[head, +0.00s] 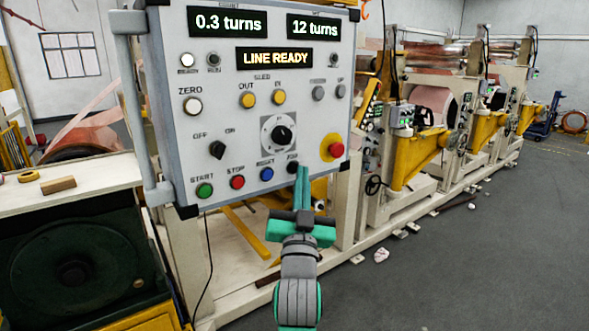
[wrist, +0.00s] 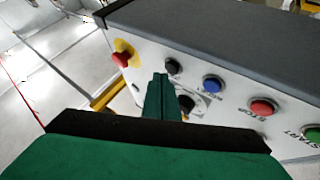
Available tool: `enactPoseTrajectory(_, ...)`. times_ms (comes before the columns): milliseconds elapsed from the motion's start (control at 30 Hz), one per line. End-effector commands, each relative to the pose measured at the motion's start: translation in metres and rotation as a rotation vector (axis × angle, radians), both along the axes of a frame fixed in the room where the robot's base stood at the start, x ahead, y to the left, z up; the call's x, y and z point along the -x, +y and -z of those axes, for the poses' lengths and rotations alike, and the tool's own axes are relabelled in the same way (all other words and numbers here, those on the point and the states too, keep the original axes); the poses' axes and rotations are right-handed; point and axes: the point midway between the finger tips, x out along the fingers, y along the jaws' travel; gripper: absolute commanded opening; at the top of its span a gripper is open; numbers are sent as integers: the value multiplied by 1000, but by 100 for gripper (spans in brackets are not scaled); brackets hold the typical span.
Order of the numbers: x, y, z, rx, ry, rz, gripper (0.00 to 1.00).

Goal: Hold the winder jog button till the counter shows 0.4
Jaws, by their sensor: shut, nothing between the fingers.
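The control panel (head: 225,130) stands in front of me. Its counter display (head: 228,22) reads 0.3 turns. The black jog button (head: 292,167) is at the right end of the bottom button row, beside the blue button (head: 267,174). My gripper (head: 302,172) is shut and empty, its tips just right of the jog button. In the wrist view, the shut fingers (wrist: 160,80) reach up near the black button (wrist: 172,66). I cannot tell whether the tips touch or press it.
A second display (head: 313,27) reads 12 turns; another (head: 274,58) reads LINE READY. The red emergency stop (head: 336,150) is close right of my fingers. The selector dial (head: 281,134) is above. Red stop (head: 237,182) and green start (head: 204,190) buttons are left. Open floor (head: 470,250) lies right.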

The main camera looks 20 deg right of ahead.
Motion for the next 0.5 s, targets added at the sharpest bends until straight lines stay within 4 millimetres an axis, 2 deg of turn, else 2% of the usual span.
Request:
enactPoseTrajectory(367,3,-1,0,-1,0,1,0)
enactPoseTrajectory(500,10,-5,1,-2,0,3,0)
